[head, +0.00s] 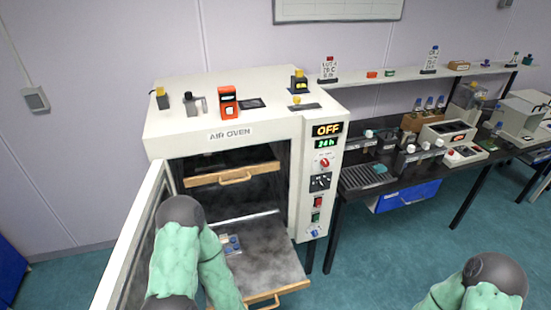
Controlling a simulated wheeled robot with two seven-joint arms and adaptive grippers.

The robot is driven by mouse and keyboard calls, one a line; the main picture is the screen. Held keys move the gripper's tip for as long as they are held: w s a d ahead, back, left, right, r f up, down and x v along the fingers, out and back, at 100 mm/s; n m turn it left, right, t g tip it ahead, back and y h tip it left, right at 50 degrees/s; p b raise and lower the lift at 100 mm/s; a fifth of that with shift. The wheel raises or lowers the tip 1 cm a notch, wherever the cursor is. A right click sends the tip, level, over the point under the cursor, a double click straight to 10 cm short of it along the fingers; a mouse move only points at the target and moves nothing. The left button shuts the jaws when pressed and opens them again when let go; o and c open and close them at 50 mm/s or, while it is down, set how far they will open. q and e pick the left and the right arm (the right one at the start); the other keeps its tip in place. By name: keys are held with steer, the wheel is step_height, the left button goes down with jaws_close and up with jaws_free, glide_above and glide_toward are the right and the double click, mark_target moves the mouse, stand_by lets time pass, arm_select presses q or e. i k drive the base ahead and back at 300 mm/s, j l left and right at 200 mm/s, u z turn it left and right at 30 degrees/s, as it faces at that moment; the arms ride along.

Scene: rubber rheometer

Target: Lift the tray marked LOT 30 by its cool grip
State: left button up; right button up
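The air oven (228,136) stands open, its door (132,250) swung out to the left. An upper tray (215,181) with a wooden grip (235,179) sits inside. A lower tray (262,262) extends out of the oven's front, with small blue and pale pieces on it and a wooden grip (284,295) at its front edge, partly cut off by the frame. I cannot read a LOT 30 mark on either tray. My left arm covers the lower tray's left side; its gripper is out of view. My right arm shows at bottom right, gripper out of view.
The oven's control panel (321,190) shows OFF and 24h. Small items, including an orange device (228,103), stand on the oven top. A black bench (400,205) with instruments and a blue bin (408,195) is at right. Floor is clear between oven and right arm.

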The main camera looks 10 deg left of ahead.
mark_target(232, 246)
steer(key=i+l+u, duration=0.1)
steer(key=u, duration=0.3)
steer(key=i+l+u, duration=0.1)
steer(key=l+u, duration=0.15)
steer(key=u, duration=0.15)
steer(key=l+u, duration=0.35)
steer(key=i+l+u, duration=0.15)
steer(key=u, duration=0.25)
steer(key=i+l+u, duration=0.15)
steer(key=u, duration=0.3)
steer(key=l+u, duration=0.4)
steer(key=i+l+u, duration=0.15)
steer(key=u, duration=0.25)
steer(key=l+u, duration=0.4)
steer(key=i+l+u, duration=0.1)
steer(key=u, duration=0.2)
steer(key=l, duration=0.1)
